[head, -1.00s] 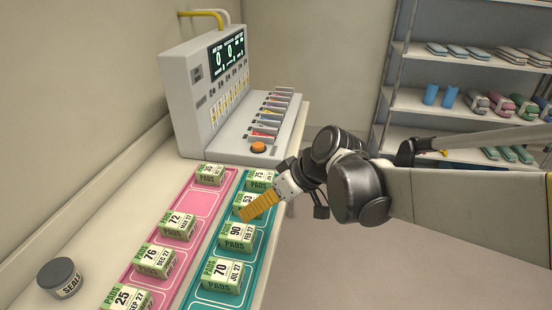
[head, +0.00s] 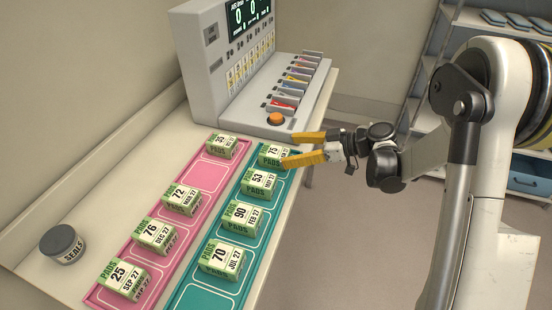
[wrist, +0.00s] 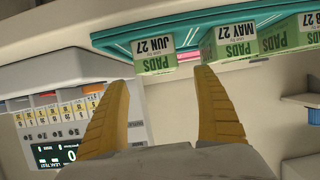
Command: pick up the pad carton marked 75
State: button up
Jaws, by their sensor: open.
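The pad carton marked 75 (head: 272,154) is green and white and stands upright at the far end of the teal tray (head: 200,297). My gripper (head: 288,150) is open and empty at its right side, with yellow fingers spread and pointing at it. The lower finger partly overlaps the carton's near edge in the head view; I cannot tell whether they touch. In the wrist view, which is upside down, a carton dated JUN 27 (wrist: 155,54) lies beyond the gap between my fingertips (wrist: 163,78). Its number is hidden there.
The carton marked 53 (head: 258,184) stands close on the near side, with cartons 90 (head: 241,215) and 70 (head: 221,259) nearer still. A pink tray (head: 207,176) with several cartons lies left. A grey tester (head: 225,60) stands behind, and a seals jar (head: 62,244) at left.

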aim_at(276, 152)
jog(key=b+x, duration=0.2)
jog(key=x, duration=0.4)
jog(key=shift+f, duration=0.1)
jog(key=shift+d, duration=0.1)
jog(key=c, duration=1.4)
